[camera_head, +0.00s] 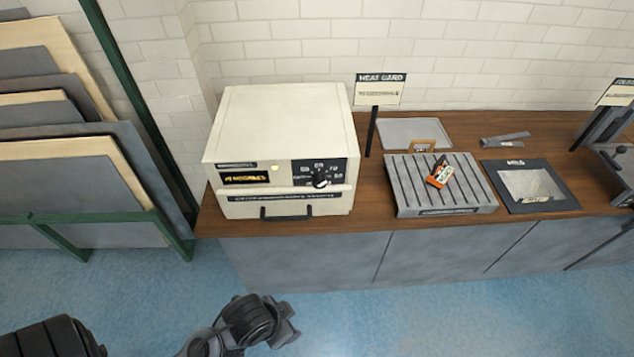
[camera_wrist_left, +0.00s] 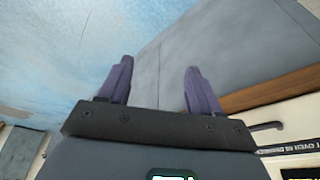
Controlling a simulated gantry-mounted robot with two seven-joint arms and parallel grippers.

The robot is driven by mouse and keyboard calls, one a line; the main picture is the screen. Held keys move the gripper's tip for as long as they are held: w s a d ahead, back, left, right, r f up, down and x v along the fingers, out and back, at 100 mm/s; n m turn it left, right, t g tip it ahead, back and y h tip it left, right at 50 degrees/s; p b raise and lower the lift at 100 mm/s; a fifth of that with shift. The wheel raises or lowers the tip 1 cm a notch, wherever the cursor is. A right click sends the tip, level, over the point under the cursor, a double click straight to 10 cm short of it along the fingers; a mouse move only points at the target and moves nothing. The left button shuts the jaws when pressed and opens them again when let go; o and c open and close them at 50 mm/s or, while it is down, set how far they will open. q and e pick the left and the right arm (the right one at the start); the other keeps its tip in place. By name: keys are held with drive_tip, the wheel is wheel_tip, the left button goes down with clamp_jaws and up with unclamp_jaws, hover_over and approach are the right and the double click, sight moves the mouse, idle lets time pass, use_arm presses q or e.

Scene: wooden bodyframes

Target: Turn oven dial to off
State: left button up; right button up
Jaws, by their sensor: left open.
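The cream oven (camera_head: 283,118) stands at the left end of the wooden counter. Its black dial (camera_head: 320,180) sits on a dark panel with white markings on the right of the front face. The exact dial setting is too small to read. My left gripper (camera_head: 288,320) is below and in front of the oven, over the floor, well apart from the dial. In the left wrist view its two purple-grey fingers (camera_wrist_left: 157,68) are spread with nothing between them. The oven handle (camera_wrist_left: 266,127) shows at the right there; the dial does not show. My right gripper is not in view.
A black handle (camera_head: 286,213) juts from the oven's lower front. A "HEAT CARD" sign (camera_head: 380,90) stands right of the oven. A slotted grey rack (camera_head: 415,185) holds an orange item (camera_head: 440,176). Panels (camera_head: 75,180) lean in a green frame at left. Floor before the counter is clear.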

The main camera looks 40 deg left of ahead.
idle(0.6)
use_arm(q)
drive_tip(key=m+t+y+p, duration=0.7)
drive_tip(key=m+y+p, duration=0.2)
drive_tip(key=m+p, duration=1.35)
approach(319, 184)
drive_tip(key=shift+m, duration=0.55)
drive_tip(key=b+x, duration=0.3)
drive_tip(key=x, duration=0.6)
drive_tip(key=shift+w+a+f+b, duration=0.1)
drive_tip(key=shift+w+a+b, duration=0.05)
drive_tip(key=shift+w+b, duration=0.15)
